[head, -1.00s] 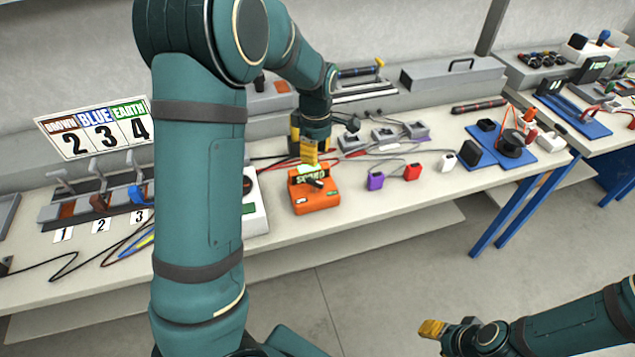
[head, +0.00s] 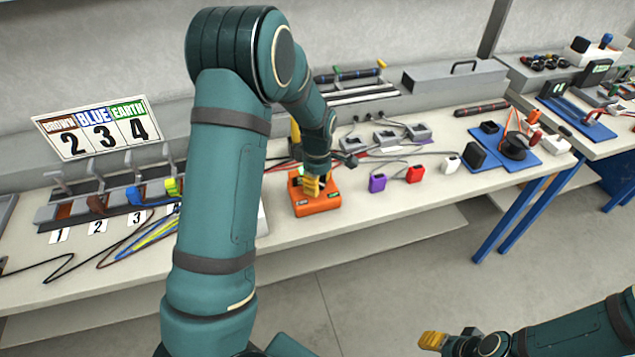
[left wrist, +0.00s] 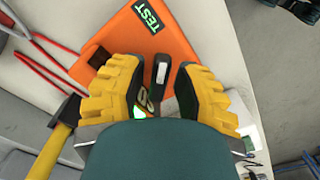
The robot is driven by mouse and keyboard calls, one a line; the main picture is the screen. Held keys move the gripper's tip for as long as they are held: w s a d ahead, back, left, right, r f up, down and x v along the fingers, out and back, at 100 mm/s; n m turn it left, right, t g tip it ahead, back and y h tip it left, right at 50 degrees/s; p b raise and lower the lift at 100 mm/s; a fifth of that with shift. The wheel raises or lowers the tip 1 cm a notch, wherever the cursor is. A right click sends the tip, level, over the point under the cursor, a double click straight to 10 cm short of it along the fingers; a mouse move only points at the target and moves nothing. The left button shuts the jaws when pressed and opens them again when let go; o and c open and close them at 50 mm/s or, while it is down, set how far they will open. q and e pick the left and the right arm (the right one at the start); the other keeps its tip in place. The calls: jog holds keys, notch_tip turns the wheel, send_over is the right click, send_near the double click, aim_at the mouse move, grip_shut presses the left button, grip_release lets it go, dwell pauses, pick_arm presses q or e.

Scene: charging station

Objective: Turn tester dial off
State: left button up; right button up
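The orange tester (head: 318,207) sits on the bench near its front edge; it also fills the upper middle of the left wrist view (left wrist: 170,38), with a green TEST label. Its dial (left wrist: 161,72), a dark lever knob with a white mark, lies between the two yellow fingers of my left gripper (left wrist: 161,88). The fingers are open, with a gap visible on each side of the knob. In the head view my left gripper (head: 313,186) is right over the tester and hides the dial. My right gripper (head: 433,341) is low at the right, away from the bench.
Purple (head: 377,183) and red (head: 415,173) plugs with grey leads lie right of the tester. A yellow-handled tool (left wrist: 58,135) and red leads (left wrist: 48,66) lie close to it. A lever stand (head: 115,197) is at left; a blue mat (head: 500,145) is farther right.

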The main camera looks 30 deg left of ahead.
pick_arm(q)
grip_shut()
jog(key=shift+s+m, duration=0.1)
jog(key=shift+m, duration=0.2)
jog(key=m, duration=0.2)
jog(key=shift+m+p, duration=0.4)
jog(key=m, duration=0.3)
jog(key=shift+s+m, duration=0.15)
jog(key=shift+m, duration=0.15)
jog(key=m, duration=0.5)
jog(key=shift+s+a+p, duration=0.1)
jog(key=shift+p, duration=0.25)
jog(key=m, duration=0.5)
jog(key=shift+a+m, duration=0.1)
jog(key=shift+m, duration=0.3)
